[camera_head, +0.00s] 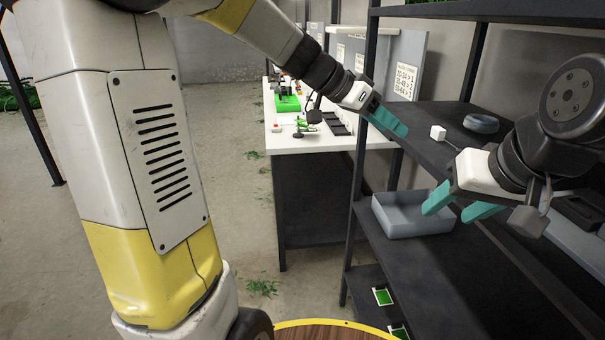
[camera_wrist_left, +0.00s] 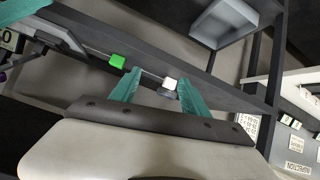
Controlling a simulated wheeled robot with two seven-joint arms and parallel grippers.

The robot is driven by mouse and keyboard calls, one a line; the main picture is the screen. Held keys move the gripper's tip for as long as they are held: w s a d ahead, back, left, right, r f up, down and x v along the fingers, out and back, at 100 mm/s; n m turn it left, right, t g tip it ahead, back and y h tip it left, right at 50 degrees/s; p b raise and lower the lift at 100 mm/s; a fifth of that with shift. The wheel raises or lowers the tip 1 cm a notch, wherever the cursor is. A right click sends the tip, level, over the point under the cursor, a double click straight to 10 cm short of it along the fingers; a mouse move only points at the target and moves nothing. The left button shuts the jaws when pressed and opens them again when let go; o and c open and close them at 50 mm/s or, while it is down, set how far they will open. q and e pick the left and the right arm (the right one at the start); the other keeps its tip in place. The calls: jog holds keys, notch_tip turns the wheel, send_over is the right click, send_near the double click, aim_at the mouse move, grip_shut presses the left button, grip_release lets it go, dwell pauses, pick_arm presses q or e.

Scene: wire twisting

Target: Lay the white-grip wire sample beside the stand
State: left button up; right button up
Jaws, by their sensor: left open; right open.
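A small white block (camera_head: 438,132), which looks like the white grip, is at the upper dark shelf, with a thin line running from it to the lower right. In the left wrist view the white grip (camera_wrist_left: 169,83) is just ahead of the fingertips, beside a small dark piece. A green block (camera_wrist_left: 117,61) is to its left, with a thin wire-like line between them. My left gripper (camera_head: 388,122) is open and empty, left of the white block. Its fingers also show in the left wrist view (camera_wrist_left: 158,77). My right gripper (camera_head: 457,207) is open and empty, lower down. I cannot make out the stand for certain.
A grey round object (camera_head: 481,123) lies on the upper shelf. A grey tray (camera_head: 413,216) is on the lower shelf, near my right gripper. A dark shelf post (camera_head: 361,120) stands left of my left gripper. A white table (camera_head: 310,144) with a green item (camera_head: 288,103) is behind.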

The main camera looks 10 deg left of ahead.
pick_arm(q)
jog(key=s+a+f+n+y, duration=0.2)
jog(key=s+a+n, duration=0.1)
jog(key=s+a, duration=0.3)
jog(key=s+a+f+n+t+y, duration=0.1)
jog(key=s+a+f+n+y, duration=0.1)
jog(key=s+a, duration=0.4)
jog(key=s+a+f+n+t+y, duration=0.1)
jog(key=s+a+f+n+y, duration=0.1)
jog(key=s+a+n, duration=0.3)
jog(key=s+a+y, duration=0.1)
jog(key=s, duration=0.2)
jog(key=shift+s+n+y, duration=0.2)
jog(key=shift+n+y, duration=0.1)
jog(key=shift+y, duration=0.1)
jog(key=shift+w, duration=0.1)
